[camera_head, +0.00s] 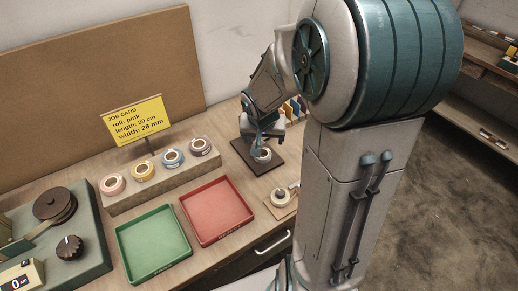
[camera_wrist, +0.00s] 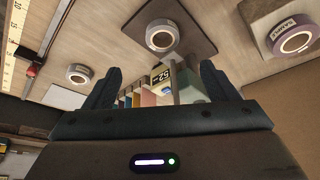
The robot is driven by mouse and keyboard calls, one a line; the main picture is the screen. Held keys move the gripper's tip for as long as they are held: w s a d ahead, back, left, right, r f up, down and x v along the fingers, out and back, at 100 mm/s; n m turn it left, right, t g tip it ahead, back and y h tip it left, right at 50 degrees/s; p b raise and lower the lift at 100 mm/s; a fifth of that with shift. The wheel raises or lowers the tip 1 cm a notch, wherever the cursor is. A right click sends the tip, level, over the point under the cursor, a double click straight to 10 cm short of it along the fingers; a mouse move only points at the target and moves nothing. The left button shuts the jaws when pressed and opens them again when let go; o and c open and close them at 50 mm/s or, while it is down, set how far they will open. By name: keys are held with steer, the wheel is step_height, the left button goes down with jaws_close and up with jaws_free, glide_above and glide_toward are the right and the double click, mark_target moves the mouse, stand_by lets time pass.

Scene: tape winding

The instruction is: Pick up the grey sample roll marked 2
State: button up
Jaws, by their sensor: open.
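A pale grey roll (camera_head: 264,158) lies flat on a dark mat (camera_head: 244,153), and it also shows at the top of the wrist view (camera_wrist: 149,36). A second pale grey roll (camera_head: 279,201) lies on a light board (camera_head: 291,206). It shows at the left of the wrist view (camera_wrist: 70,75). I cannot read a number on either, so I cannot tell which is marked 2. My gripper (camera_head: 261,137) is close to the roll on the mat in the head view. Its fingers (camera_wrist: 158,84) are spread and nothing is between them. My gripper partly hides that roll in the head view.
A block (camera_head: 160,187) bears pink, yellow, blue and mauve rolls. Green (camera_head: 153,243) and red (camera_head: 217,211) trays lie in front. A job card (camera_head: 136,119) stands behind. Coloured upright pieces (camera_wrist: 140,97) stand beyond my fingers. A winding machine (camera_head: 60,230) is at the left.

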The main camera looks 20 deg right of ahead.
mark_target(263, 156)
steer(key=b+x, duration=0.3)
steer(key=x, duration=0.9)
steer(key=shift+w+a+f, duration=0.15)
steer(key=shift+f, duration=0.05)
steer(key=c, duration=1.1)
steer(key=shift+r, duration=0.1)
